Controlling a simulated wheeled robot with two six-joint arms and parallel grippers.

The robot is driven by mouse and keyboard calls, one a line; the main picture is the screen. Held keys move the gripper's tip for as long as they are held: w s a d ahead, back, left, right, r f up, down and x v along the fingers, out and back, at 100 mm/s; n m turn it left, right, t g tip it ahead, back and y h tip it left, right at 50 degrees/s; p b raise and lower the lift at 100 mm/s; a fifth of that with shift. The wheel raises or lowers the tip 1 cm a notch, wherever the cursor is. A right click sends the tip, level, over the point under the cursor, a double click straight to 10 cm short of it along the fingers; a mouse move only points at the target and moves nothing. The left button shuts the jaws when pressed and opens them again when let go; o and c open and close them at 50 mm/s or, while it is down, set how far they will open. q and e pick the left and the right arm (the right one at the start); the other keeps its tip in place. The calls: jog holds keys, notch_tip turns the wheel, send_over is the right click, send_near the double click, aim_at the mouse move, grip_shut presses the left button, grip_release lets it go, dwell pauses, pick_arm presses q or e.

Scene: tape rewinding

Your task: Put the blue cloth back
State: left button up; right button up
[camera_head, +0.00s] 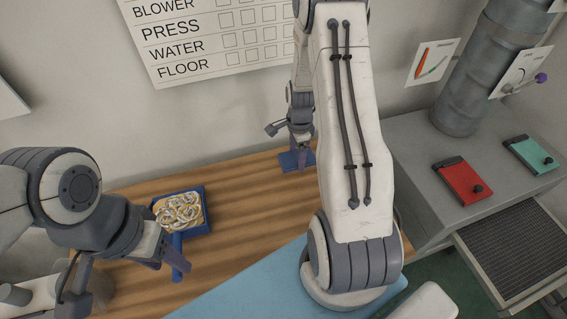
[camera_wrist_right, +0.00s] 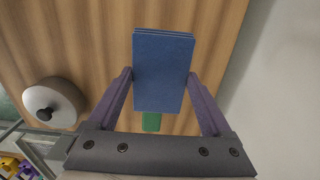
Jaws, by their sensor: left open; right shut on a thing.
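The blue cloth (camera_wrist_right: 163,72) is a folded, layered rectangle between the fingers of my right gripper (camera_wrist_right: 163,82) in the right wrist view. That gripper is shut on it. In the head view the cloth (camera_head: 291,161) shows at the back of the wooden table, under my right gripper (camera_head: 300,158). My right arm hides part of that area. I cannot tell whether the cloth touches the table. My left gripper (camera_head: 135,266) is open at the left, near the blue tray.
The blue tray (camera_head: 208,214) with a handle holds pale rings on the wooden table (camera_head: 245,187). A light blue mat (camera_head: 252,291) lies in front. A green item (camera_wrist_right: 151,122) and a knobbed round lid (camera_wrist_right: 50,103) show in the wrist view. Red (camera_head: 463,181) and teal (camera_head: 532,155) pads lie on the grey cabinet.

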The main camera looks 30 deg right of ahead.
aim_at(281, 157)
jog(key=w+a+f, duration=0.1)
jog(key=a+f+p, duration=0.1)
jog(key=w+a+f, duration=0.1)
jog(key=a, duration=0.1)
jog(key=shift+w, duration=0.3)
notch_tip(281, 157, down, 4)
jog(key=shift+r+p, duration=0.2)
jog(key=shift+p, duration=0.8)
jog(key=shift+f, duration=0.2)
jog(key=shift+f, duration=0.2)
jog(key=o, duration=1.1)
jog(key=shift+r, duration=0.1)
